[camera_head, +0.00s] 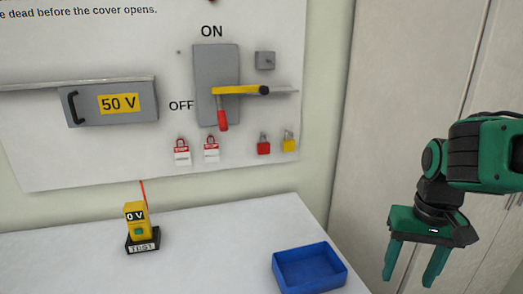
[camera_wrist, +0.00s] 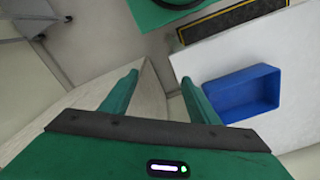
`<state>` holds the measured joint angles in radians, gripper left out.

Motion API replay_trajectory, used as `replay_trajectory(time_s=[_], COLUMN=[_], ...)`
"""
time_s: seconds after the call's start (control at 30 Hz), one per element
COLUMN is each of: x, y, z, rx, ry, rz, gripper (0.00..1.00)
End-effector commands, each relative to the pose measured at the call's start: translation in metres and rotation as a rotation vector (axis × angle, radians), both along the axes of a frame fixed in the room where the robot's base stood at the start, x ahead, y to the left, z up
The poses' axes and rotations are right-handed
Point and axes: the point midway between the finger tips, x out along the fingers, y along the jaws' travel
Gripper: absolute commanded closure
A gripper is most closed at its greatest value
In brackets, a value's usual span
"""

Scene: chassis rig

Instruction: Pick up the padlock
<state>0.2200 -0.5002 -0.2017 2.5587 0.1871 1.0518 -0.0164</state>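Two padlocks hang on the white panel below and to the right of the switch: a red padlock (camera_head: 263,146) and a yellow padlock (camera_head: 289,143). The frames do not show which one the task means. My gripper (camera_head: 413,281) is open and empty at the right of the head view, well to the right of the padlocks and lower in the picture. In the wrist view its two green fingers (camera_wrist: 162,88) are apart with nothing between them. No padlock can be made out in the wrist view.
Two red-and-white tags (camera_head: 182,153) (camera_head: 211,151) hang left of the padlocks. A blue tray (camera_head: 321,286) and a yellow tester (camera_head: 136,222) stand on the white table (camera_head: 205,265). The tray also shows in the wrist view (camera_wrist: 240,119).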

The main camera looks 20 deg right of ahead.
Motion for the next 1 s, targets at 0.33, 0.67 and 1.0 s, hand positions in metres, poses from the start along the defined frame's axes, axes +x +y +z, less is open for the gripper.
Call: replay_trajectory(time_s=[0.33,0.67,1.0], x=[0.232,0.382,0.419], y=[0.033,0.159,0.175], z=[0.1,0.183,0.166], rx=[-0.238,-0.221,-0.21], ry=[-0.379,-0.727,-0.762], rz=[0.275,0.497,0.517], gripper=[0.45,0.45,0.45])
